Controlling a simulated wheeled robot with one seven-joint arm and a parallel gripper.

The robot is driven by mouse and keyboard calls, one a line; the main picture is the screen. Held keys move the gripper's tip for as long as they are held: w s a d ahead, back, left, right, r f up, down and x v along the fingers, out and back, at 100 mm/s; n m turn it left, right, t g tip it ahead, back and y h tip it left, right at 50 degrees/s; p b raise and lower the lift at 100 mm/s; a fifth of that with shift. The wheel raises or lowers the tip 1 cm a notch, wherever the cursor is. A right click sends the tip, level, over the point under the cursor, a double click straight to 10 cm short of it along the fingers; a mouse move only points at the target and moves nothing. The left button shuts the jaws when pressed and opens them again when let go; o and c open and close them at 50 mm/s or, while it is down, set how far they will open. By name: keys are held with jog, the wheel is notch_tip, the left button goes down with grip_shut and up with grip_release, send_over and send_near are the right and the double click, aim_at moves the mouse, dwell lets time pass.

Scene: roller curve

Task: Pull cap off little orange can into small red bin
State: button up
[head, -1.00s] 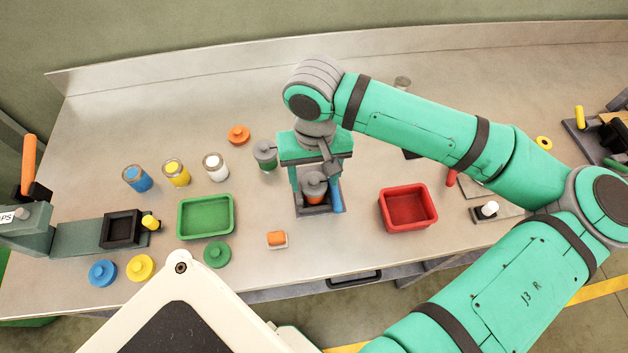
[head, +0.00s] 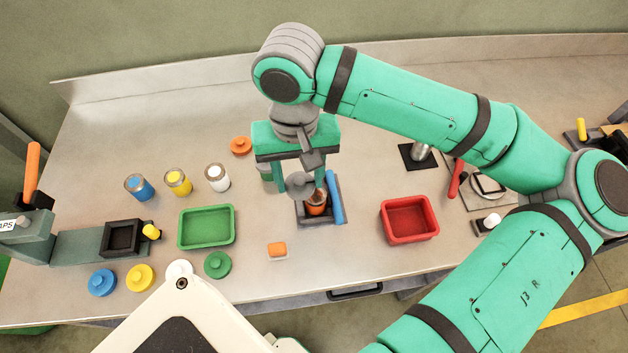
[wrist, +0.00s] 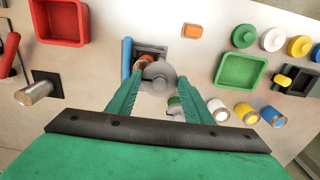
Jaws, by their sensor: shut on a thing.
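The little orange can (head: 317,204) stands in a grey holder with a blue handle, its top partly hidden; it also shows in the wrist view (wrist: 144,60). My gripper (head: 303,182) is shut on a round grey cap (head: 299,187), above and slightly left of the can. The cap looks lifted clear of the can. In the wrist view, the cap (wrist: 160,79) sits between the two green fingers of my gripper (wrist: 159,84). The small red bin (head: 409,219) is right of the holder, and is empty; it shows at the upper left in the wrist view (wrist: 60,20).
A green bin (head: 205,228) stands left of the holder. Blue, yellow and white cans (head: 178,182) stand behind it. Loose coloured caps (head: 141,278) lie near the front edge. An orange block (head: 277,249) lies in front of the holder. Bare table separates holder and red bin.

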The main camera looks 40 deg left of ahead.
jog(key=s+a+r, duration=0.3)
jog(key=s+r, duration=0.6)
jog(key=s, duration=0.1)
jog(key=shift+a+r, duration=0.3)
jog(key=shift+r, duration=0.05)
jog(key=shift+w, duration=0.1)
dwell(0.4)
